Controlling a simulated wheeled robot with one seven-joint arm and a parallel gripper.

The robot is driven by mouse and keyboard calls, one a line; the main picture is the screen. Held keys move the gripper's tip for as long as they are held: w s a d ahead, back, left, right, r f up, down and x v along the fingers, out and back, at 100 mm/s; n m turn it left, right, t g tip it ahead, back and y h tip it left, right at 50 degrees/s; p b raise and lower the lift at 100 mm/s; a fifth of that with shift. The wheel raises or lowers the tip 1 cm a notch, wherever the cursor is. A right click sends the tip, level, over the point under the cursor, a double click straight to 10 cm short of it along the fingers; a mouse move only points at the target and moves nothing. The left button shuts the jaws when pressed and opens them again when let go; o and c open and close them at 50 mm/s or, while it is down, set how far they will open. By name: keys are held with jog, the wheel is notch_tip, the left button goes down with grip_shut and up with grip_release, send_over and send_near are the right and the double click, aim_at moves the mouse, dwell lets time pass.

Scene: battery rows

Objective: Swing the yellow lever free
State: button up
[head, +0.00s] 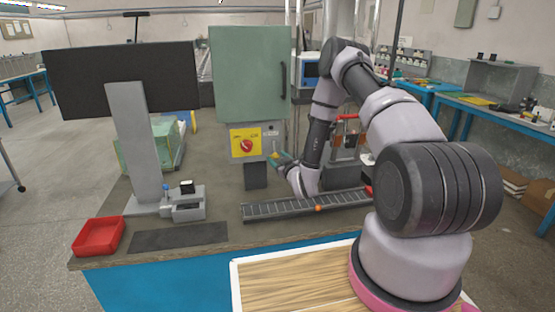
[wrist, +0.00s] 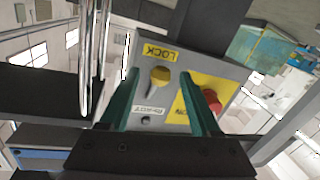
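The yellow lever (wrist: 160,74) shows in the wrist view as a rounded yellow knob on a grey panel, beside an upside-down yellow LOCK label (wrist: 159,52). In the head view the lever (head: 275,155) is a tiny yellow spot at the right of the control box, by my gripper's tip. My gripper (wrist: 159,84) is open, its two green fingers apart on either side of the lever in the picture. I cannot tell whether either finger touches it. My gripper (head: 283,160) reaches the box from the right in the head view.
A red rotary knob (head: 246,146) on a yellow plate sits just left of the lever. A green cabinet (head: 250,75) stands above. A dark slotted rail (head: 300,206) lies in front, with a red tray (head: 99,236) at the table's left and a monitor (head: 125,80) behind.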

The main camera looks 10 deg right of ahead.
jog(key=shift+s, duration=0.1)
jog(key=v, duration=1)
jog(key=shift+s, duration=0.3)
jog(key=shift+f, duration=0.1)
